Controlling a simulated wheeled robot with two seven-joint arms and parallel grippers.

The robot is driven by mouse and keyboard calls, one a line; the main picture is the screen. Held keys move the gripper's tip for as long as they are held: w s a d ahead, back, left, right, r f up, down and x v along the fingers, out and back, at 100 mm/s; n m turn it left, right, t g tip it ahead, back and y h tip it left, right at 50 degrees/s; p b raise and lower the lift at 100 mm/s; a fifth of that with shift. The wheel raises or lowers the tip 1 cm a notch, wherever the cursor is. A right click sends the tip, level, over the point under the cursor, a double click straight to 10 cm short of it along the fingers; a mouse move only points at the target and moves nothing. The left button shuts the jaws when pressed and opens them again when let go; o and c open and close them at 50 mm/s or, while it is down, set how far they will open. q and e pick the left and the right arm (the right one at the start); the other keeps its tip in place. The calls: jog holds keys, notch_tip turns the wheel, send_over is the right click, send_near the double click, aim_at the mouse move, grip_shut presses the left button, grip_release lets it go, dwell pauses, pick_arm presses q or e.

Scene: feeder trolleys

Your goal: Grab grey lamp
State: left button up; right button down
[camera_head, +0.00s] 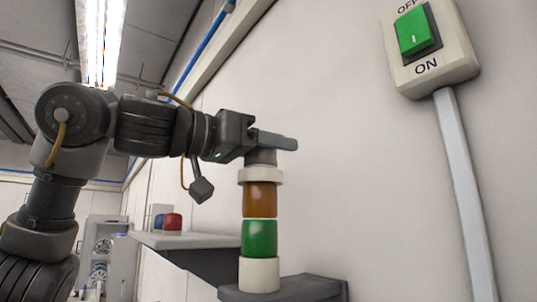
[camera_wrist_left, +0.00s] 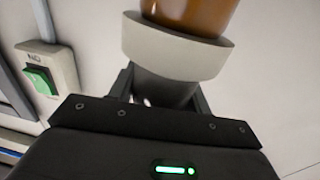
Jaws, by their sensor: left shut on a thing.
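A signal stack stands upright on a grey ledge (camera_head: 318,287). From the top down it has a grey lamp (camera_head: 261,157), a white ring (camera_head: 261,176), an orange lamp (camera_head: 260,199), a green lamp (camera_head: 259,238) and a white base (camera_head: 259,274). My left gripper (camera_head: 279,142) reaches in from the left and is shut on the grey lamp at the top. In the left wrist view the grey lamp (camera_wrist_left: 163,90) sits between the two fingers, touching the white ring (camera_wrist_left: 176,47). The fingers partly hide the grey lamp. My right gripper is not in view.
A switch box (camera_head: 430,45) with a green rocker marked OFF and ON is on the wall at the upper right, with a conduit (camera_head: 463,185) below it. A grey shelf (camera_head: 195,242) behind the stack carries a red lamp (camera_head: 172,222) and a blue one.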

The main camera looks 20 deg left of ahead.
pick_arm(q)
jog(key=shift+r, duration=0.4)
jog(key=a+r, duration=0.1)
jog(key=r, duration=0.1)
jog(key=s+a+r, duration=0.1)
jog(key=r, duration=0.1)
jog(key=s+a+r, duration=0.1)
jog(key=r, duration=0.2)
jog(key=shift+s+a, duration=0.1)
jog(key=shift+s, duration=0.05)
jog(key=s+a+r, duration=0.4)
jog(key=s+a, duration=0.1)
jog(key=a, duration=0.3)
jog(key=shift+s+a+r, duration=0.2)
jog(key=shift+s+r, duration=0.1)
jog(key=shift+s, duration=0.05)
